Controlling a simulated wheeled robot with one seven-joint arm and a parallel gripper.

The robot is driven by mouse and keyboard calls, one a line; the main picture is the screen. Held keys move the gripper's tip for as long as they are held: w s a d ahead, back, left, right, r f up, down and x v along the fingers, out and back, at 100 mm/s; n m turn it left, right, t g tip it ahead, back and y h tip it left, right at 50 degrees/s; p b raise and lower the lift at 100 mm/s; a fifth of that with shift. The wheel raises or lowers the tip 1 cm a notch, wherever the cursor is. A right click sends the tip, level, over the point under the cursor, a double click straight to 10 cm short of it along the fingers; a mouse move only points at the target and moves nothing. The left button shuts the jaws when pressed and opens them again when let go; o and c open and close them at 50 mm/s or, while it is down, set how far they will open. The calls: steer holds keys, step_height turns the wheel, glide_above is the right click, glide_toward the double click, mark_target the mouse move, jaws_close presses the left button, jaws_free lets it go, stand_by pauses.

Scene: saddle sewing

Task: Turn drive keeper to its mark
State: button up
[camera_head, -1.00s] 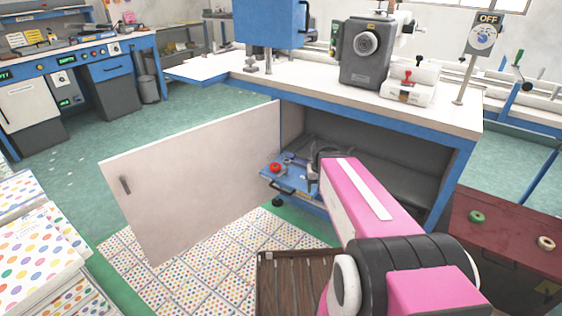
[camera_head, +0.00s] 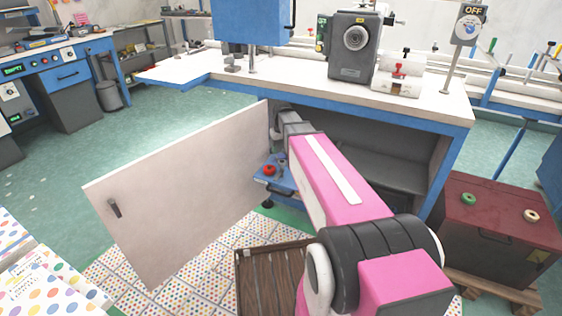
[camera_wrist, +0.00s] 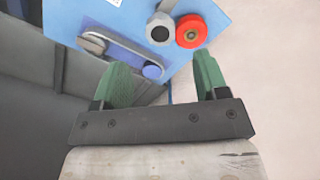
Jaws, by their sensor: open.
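A blue drive plate (camera_head: 282,184) sits low inside the open cabinet under the bench. In the wrist view the plate (camera_wrist: 142,18) carries a red knob (camera_wrist: 191,31) with a brass centre, a grey knob with a dark face (camera_wrist: 160,29), and a belt on two pulleys (camera_wrist: 122,50). The red knob also shows in the head view (camera_head: 269,170). I cannot tell which part is the keeper, and I make out no mark. My gripper (camera_wrist: 163,80) is open and empty, its green fingers apart, short of the plate. In the head view its fingertips are not clear.
The open cabinet door (camera_head: 180,195) stands to the left of my arm. The bench top (camera_head: 300,85) passes above the cabinet. A brown slatted crate (camera_head: 272,280) lies on the floor in front, and a dark red box (camera_head: 498,235) stands at the right.

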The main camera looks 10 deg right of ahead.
mark_target(282, 161)
steer(key=shift+f, duration=3.55)
jaws_close()
steer(key=shift+a, duration=0.1)
